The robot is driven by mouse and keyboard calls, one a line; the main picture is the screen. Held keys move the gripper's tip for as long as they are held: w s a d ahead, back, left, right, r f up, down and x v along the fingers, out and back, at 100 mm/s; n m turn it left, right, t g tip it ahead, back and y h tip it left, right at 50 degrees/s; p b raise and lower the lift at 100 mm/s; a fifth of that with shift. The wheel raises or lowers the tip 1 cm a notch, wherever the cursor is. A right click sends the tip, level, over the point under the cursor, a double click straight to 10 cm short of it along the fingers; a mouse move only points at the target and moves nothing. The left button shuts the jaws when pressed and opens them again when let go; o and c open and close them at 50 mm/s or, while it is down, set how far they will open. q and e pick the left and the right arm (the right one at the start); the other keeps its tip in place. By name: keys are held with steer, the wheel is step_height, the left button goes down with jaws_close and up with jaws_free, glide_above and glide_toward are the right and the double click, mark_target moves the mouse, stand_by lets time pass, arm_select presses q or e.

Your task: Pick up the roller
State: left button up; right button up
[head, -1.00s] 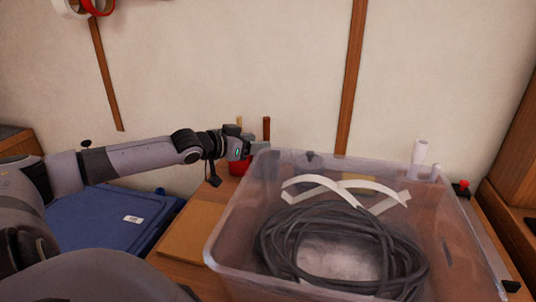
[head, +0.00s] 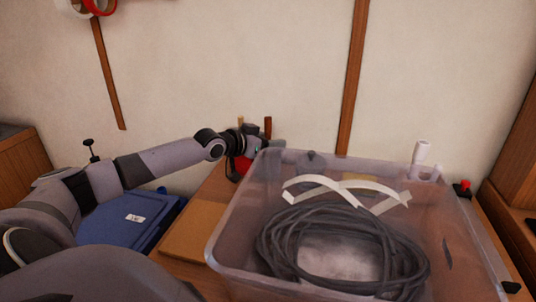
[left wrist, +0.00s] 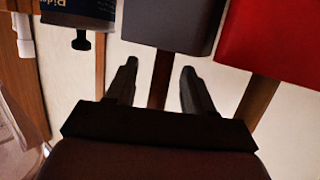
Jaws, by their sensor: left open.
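I cannot tell for sure which thing is the roller. In the left wrist view a brown handle (left wrist: 160,80) joins a dark grey block (left wrist: 172,24) and shows between the two fingers of my left gripper (left wrist: 157,88). The fingers are apart, and I see no grip on the handle. A red block (left wrist: 275,40) with another brown handle (left wrist: 257,100) is to the right. In the head view my left gripper (head: 268,145) is by an upright brown handle (head: 268,124), above and beside a red object (head: 238,167). My right gripper is out of view.
A clear bin (head: 222,225) with coiled dark line (head: 275,245) and white strips (head: 335,182) stands close on the right. A blue lidded box (head: 110,220) is at left. A brown board (head: 195,228) lies between them. The wall is close behind.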

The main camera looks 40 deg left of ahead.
arm_select(q)
steer(key=shift+w+d+f, duration=0.1)
steer(key=shift+w+f, duration=0.05)
steer(key=shift+w, duration=0.35)
jaws_close()
step_height(320, 180, up, 20)
steer(key=shift+r+p, duration=0.1)
steer(key=shift+p, duration=0.5)
